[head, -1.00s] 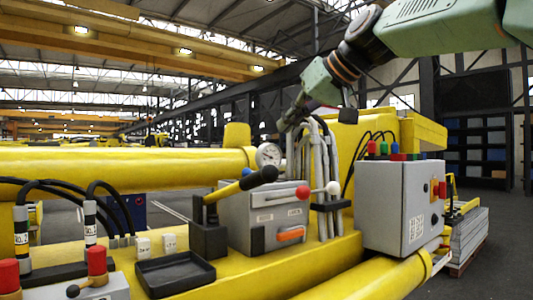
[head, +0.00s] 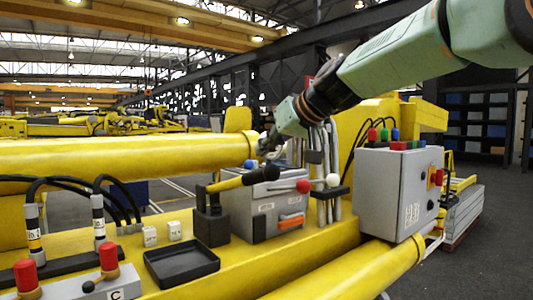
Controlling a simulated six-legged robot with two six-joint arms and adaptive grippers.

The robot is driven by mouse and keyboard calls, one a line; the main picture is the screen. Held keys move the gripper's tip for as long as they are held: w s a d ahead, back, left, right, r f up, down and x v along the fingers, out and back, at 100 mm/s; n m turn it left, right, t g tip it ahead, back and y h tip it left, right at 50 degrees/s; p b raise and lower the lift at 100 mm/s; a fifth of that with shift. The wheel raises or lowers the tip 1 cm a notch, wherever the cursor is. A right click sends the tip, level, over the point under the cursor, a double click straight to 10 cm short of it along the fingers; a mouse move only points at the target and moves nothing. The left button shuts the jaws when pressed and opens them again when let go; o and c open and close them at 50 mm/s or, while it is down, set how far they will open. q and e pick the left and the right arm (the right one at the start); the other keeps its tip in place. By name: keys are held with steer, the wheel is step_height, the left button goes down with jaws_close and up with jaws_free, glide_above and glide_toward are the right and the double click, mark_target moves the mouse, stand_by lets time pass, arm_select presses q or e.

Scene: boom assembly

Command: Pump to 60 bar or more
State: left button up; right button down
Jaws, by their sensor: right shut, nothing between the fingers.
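The hand pump (head: 211,222) is a black block on the yellow boom, left of a grey box. Its lever (head: 238,182) slopes up to the right, yellow low down and ending in a black grip (head: 262,174). My right gripper (head: 268,150) reaches down from the upper right. It is shut and empty, above the black grip and apart from it, in front of the end of the yellow cylinder. The pressure gauge is hidden behind it, so no reading shows. My left gripper is not in view.
A large grey cabinet (head: 398,195) stands right. An empty black tray (head: 181,262) lies in front of the pump.

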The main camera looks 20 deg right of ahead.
steer(key=shift+s+f, duration=0.3)
steer(key=shift+f, duration=0.5)
steer(key=shift+s+d+f, duration=0.15)
steer(key=shift+d+f, duration=0.15)
steer(key=shift+f, duration=0.05)
steer(key=shift+a, duration=0.35)
steer(key=shift+f, duration=0.1)
